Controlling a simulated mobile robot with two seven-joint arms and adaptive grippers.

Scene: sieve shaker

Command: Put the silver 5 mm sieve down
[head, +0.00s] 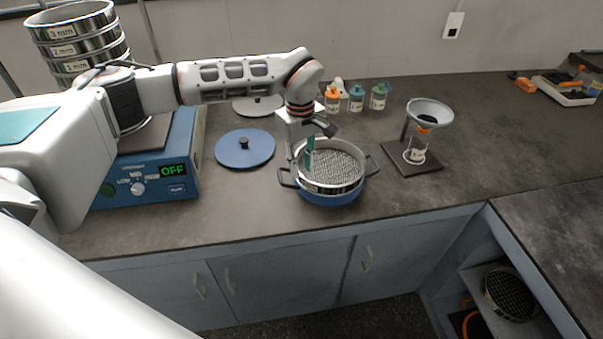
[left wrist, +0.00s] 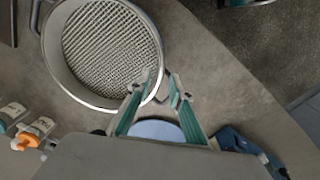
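The silver sieve (head: 345,189), with a woven mesh, sits level in the top of a blue pan (head: 330,200) with dark side handles on the counter. Its label is too small to read. My left gripper (head: 302,160) points down at the sieve's left rim. In the left wrist view, the sieve (left wrist: 110,45) is at the upper left. The teal fingers of my left gripper (left wrist: 157,88) stand apart on either side of the rim, with a visible gap between the tips. My right gripper is not in view.
A blue shaker (head: 150,185) reading OFF stands left, with stacked sieves (head: 80,45) above it. A blue lid (head: 245,148) lies left of the pan. Capped bottles (head: 356,98) stand behind, and a funnel stand (head: 415,160) is right.

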